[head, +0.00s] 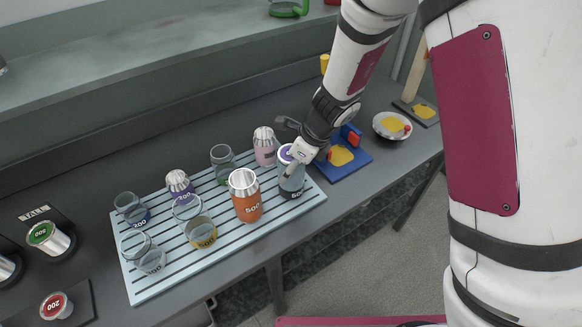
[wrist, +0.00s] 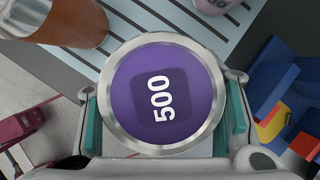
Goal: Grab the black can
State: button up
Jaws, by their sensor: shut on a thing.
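A can (head: 291,186) with a purple lid, grey upper side and dark lower band marked 500 stands upright at the right end of the slatted tray (head: 160,291). In the wrist view its purple lid (wrist: 160,95), marked 500 and ringed in metal, fills the middle and hides its sides. My gripper (head: 296,165) comes down on it from the upper right and is shut on it. In the wrist view the fingers of my gripper (wrist: 165,117) press the can from both sides. Whether its base still touches the tray is unclear.
An orange can (head: 246,200) stands left of the held can, a pink can (head: 265,150) behind it. A purple can (head: 178,184) and several glasses (head: 143,252) fill the tray's left. A blue stand (head: 350,166) is close on the right, then a white bowl (head: 391,126).

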jog(key=shift+r+p, duration=1.55)
jog(key=shift+r, duration=0.15)
jog(key=s+d+r, duration=0.1)
jog(key=s+d, duration=0.3)
jog(key=s, duration=1.1)
jog(key=shift+s+d+r, duration=0.2)
